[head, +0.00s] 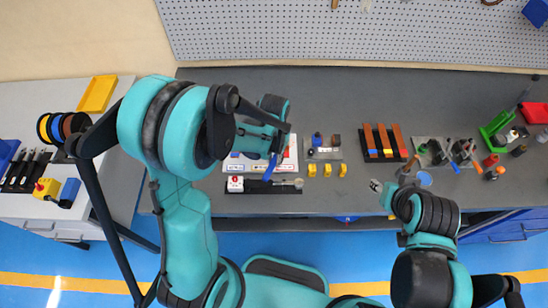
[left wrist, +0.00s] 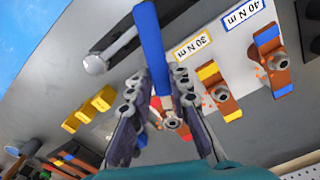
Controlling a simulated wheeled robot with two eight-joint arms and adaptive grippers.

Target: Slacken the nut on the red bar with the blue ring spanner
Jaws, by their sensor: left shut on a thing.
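The blue ring spanner (left wrist: 152,45) is held between the fingers of my left gripper (left wrist: 155,105), its handle running up the left wrist view. In the head view its blue handle (head: 270,167) slants down from my left gripper (head: 266,142), over the white board. A nut or ring end (left wrist: 172,123) shows between the fingertips, with a small red patch beside it; whether the spanner sits around the nut is unclear. The red bar is mostly hidden by the gripper. My right gripper (head: 386,192) is at the bench's front edge, away from the board; its jaw state is unclear.
Copper bars with coloured bands (left wrist: 216,88) stand beside labels reading 30 N m and 40 N m. A long tool (head: 265,186) lies in a dark tray before the board. Several yellow blocks (head: 327,170) lie to its right. Grey bench is clear between the other fixtures.

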